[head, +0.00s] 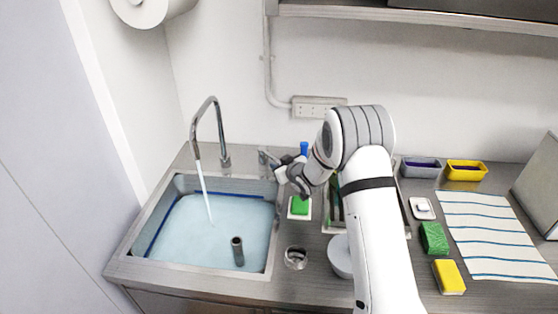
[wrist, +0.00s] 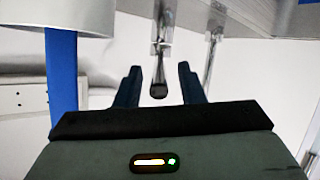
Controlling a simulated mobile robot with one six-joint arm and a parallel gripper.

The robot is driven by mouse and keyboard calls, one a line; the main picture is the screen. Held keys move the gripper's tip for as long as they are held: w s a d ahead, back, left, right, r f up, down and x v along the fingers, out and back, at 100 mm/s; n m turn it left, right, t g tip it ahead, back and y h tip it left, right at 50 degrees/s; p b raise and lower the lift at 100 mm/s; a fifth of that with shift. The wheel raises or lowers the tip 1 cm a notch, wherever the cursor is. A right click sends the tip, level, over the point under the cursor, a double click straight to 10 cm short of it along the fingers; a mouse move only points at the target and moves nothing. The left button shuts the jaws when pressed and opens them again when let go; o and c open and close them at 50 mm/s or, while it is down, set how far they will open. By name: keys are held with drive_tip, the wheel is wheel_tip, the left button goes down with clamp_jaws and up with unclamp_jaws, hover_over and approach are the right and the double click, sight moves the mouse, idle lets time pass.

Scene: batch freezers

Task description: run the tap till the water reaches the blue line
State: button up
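The tap (head: 211,125) stands at the back of the steel sink (head: 190,272), and a stream of water (head: 204,190) falls from its spout. Pale blue water (head: 200,235) covers the sink's floor. The blue line (head: 163,222) shows on the sink's left and back walls, just above the water or at its edge; the exact gap is too small to tell. My gripper (head: 275,167) is at the tap's lever (head: 264,155), right of the spout. In the wrist view my gripper (wrist: 159,82) is open, with the dark lever end (wrist: 158,90) between its fingers, apparently touching neither.
A dark standpipe (head: 237,250) rises from the water. A green block on a white dish (head: 292,215), a metal ring (head: 296,258) and a blue-topped item (head: 304,149) are near my arm. Sponges (head: 449,277) and a striped cloth (head: 490,235) lie at right.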

drive_tip(key=shift+w+a+f, duration=0.2)
drive_tip(key=shift+w+a, duration=0.05)
drive_tip(key=shift+w, duration=0.2)
drive_tip(key=shift+c, duration=0.6)
clamp_jaws()
